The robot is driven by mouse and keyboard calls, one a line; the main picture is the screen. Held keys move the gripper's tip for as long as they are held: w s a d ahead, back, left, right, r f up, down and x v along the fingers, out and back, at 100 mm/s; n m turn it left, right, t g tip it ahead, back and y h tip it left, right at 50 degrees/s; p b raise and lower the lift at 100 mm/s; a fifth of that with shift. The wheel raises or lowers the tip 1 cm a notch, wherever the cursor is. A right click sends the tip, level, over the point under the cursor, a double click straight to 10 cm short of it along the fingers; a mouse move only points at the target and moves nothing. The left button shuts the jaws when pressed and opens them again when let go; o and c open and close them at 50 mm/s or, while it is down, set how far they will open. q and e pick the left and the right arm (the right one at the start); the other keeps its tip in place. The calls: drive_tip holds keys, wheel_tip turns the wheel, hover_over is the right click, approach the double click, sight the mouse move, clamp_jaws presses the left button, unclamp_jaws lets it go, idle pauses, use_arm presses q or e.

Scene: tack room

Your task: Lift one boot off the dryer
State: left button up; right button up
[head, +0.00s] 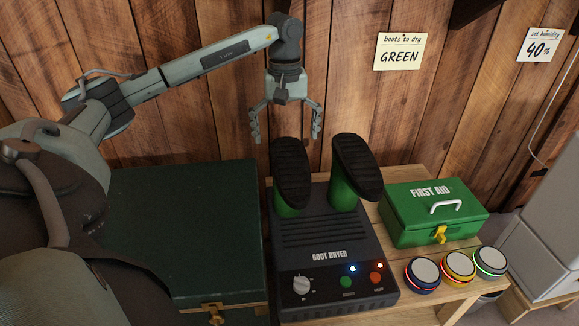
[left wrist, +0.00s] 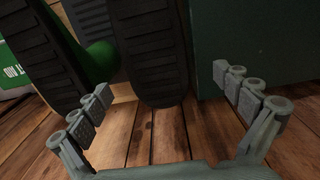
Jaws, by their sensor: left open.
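Two green boots with black soles stand upside down on the black boot dryer (head: 318,235). The left boot (head: 290,172) has its sole just below my left gripper (head: 286,138). The right boot (head: 350,180) leans beside it. My left gripper hangs pointing down, open and empty, its fingers spread at either side above the left boot. In the left wrist view, the left boot's dark sole (left wrist: 150,50) shows between and beyond the open fingers, with no contact that I can make out. The right boot's sole (left wrist: 42,45) is at the left there. My right gripper is not in view.
A dark green chest (head: 180,225) stands left of the dryer. A green first aid box (head: 430,215) and several round buttons (head: 458,267) sit to the right on the wooden table. A wall note (head: 400,52) reads "boots to dry GREEN". The plank wall is close behind.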

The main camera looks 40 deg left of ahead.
sight(289, 154)
use_arm(q)
drive_tip(key=shift+s+f, duration=0.1)
drive_tip(key=shift+f, duration=0.45)
drive_tip(key=f, duration=0.6)
drive_tip(key=shift+w+d+f, duration=0.2)
drive_tip(key=shift+d, duration=0.2)
drive_tip(key=shift+r, duration=0.1)
drive_tip(key=c, duration=2)
